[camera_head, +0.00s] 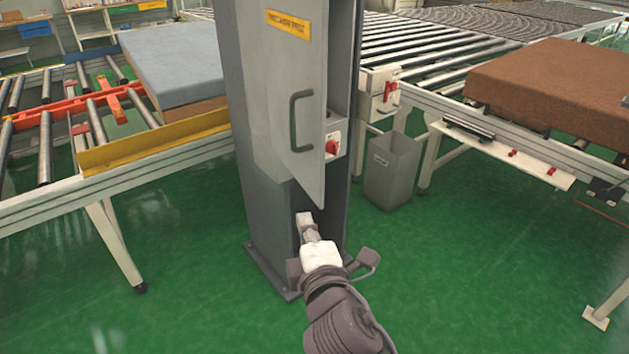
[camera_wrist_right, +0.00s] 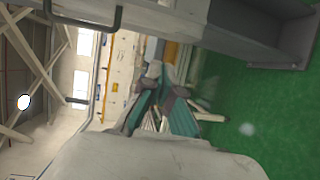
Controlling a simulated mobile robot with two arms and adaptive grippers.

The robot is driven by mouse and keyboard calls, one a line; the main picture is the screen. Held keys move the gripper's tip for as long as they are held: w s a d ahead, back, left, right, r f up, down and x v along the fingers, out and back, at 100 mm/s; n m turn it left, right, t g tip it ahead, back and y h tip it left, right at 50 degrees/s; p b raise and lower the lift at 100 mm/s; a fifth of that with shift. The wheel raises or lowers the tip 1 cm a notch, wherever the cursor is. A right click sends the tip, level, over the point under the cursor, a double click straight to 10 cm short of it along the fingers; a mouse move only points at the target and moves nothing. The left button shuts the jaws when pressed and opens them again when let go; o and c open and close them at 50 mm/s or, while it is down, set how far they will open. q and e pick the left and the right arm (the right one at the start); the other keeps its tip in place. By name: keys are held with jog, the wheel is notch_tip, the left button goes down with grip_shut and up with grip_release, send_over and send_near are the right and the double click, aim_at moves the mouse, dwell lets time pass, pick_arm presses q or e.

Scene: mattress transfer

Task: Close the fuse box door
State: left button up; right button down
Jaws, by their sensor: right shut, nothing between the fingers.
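The grey fuse box door (camera_head: 277,85) stands ajar on a tall grey column, with a yellow label and a dark handle (camera_head: 294,120). The opening on its right side shows a red switch (camera_head: 332,147) on a light plate. My right gripper (camera_head: 306,222) is shut and empty, just below the door's lower edge, in front of the column. In the right wrist view, the shut fingers (camera_wrist_right: 163,100) show in the middle, and the handle (camera_wrist_right: 84,20) shows at the top left. I cannot tell if the gripper touches the door. My left gripper is not in view.
A grey bin (camera_head: 392,172) stands right of the column. A roller conveyor with a brown mattress (camera_head: 560,85) is at the right. Another conveyor with a blue-grey mattress (camera_head: 172,60) is at the left. The green floor (camera_head: 480,270) in front is clear.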

notch_tip(320, 180, up, 4)
jog(key=s+t, duration=0.1)
jog(key=s, duration=0.1)
jog(key=p, duration=0.2)
send_near(316, 174)
jog(key=w+a+r, duration=0.3)
jog(key=w+a, duration=0.2)
jog(key=d, duration=0.1)
jog(key=d+p, duration=0.1)
jog(key=d, duration=0.1)
jog(key=shift+w+f+y, duration=0.1)
jog(key=shift+w+y, duration=0.2)
jog(key=shift+w, duration=0.05)
